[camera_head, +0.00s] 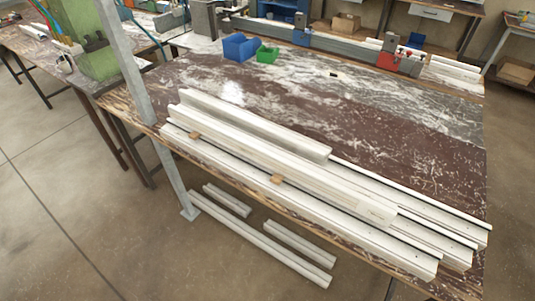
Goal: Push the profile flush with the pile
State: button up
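A pile of long white profiles (410,256) lies along the front edge of the worn bench, running from upper left to lower right. A shorter white profile (255,124) lies on the back of the pile, at its left part. Its left end lies near the left ends of the others, and its right end stops about midway along them. The left ends look stepped rather than in one line. Small wooden spacers (277,179) show between the front profiles. My gripper is not in view, so its state is hidden.
A blue bin (240,47) and a green bin (267,55) stand at the bench's back left. A grey post (127,62) rises before the bench's left end. White profiles (262,240) lie on the floor in front. The bench top (400,130) behind the pile is largely clear.

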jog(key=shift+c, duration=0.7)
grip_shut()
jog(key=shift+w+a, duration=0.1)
